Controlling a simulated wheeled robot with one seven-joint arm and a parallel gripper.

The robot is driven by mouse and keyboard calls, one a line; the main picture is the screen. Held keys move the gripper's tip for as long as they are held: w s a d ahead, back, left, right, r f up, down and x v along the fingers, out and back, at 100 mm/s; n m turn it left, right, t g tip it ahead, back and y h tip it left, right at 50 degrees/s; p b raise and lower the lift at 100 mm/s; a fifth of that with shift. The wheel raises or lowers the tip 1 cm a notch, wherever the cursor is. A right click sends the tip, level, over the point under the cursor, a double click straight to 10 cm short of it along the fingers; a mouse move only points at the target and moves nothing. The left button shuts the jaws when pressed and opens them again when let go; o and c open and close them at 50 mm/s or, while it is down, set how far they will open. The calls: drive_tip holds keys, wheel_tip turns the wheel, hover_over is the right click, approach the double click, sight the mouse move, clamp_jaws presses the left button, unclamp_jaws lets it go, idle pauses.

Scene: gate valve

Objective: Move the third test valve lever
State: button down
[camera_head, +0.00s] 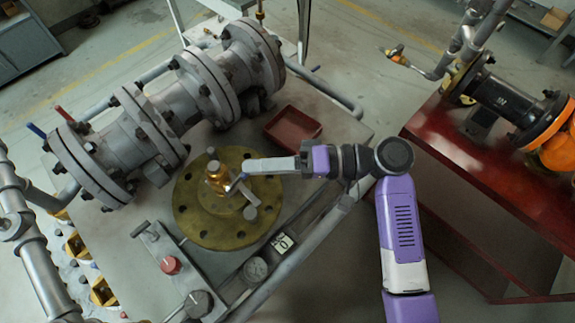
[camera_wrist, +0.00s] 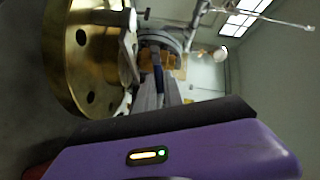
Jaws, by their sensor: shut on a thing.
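A brass flange plate (camera_head: 190,215) with a ring of holes lies on the grey bench, with a small brass valve (camera_head: 214,178) standing at its middle. My gripper (camera_head: 243,170) reaches in from the right, its fingers beside this valve. A small blue lever (camera_head: 233,185) shows at the fingertips, partly hidden by them. In the wrist view, the blue lever (camera_wrist: 158,78) sits between the tips of my gripper (camera_wrist: 160,88), which is shut on it. The flange (camera_wrist: 75,60) fills the left of that view. Which numbered valve this is cannot be told.
A large grey flanged pipe (camera_head: 165,110) crosses the bench at upper left, with a red lever (camera_head: 64,113) and a blue lever (camera_head: 37,130) near its end. A dark red tray (camera_head: 292,126) lies behind my gripper. A red bench (camera_head: 480,180) stands at right.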

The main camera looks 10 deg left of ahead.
drive_tip(key=shift+s+a+r+n+t+h+p, duration=0.15)
drive_tip(key=shift+s+r+n+t+h+p, duration=0.1)
drive_tip(key=shift+r+n+h+p, duration=0.3)
drive_tip(key=shift+s+a+r+n+t+h+p, duration=0.15)
drive_tip(key=shift+r+n+t+h+p, duration=0.15)
drive_tip(key=shift+r+n+h+p, duration=0.25)
drive_tip(key=shift+s+a+r+n+t+h+p, duration=0.15)
drive_tip(key=shift+s+r+n+t+h+p, duration=0.2)
drive_tip(key=shift+h+p, duration=0.3)
drive_tip(key=shift+w, duration=0.15)
drive_tip(key=c, duration=1.4)
unclamp_jaws()
drive_tip(key=shift+a, duration=0.1)
drive_tip(key=shift+c, duration=0.2)
drive_tip(key=b+v, duration=0.1)
drive_tip(key=v, duration=0.6)
drive_tip(key=shift+d+r, duration=0.2)
drive_tip(key=shift+d, duration=0.15)
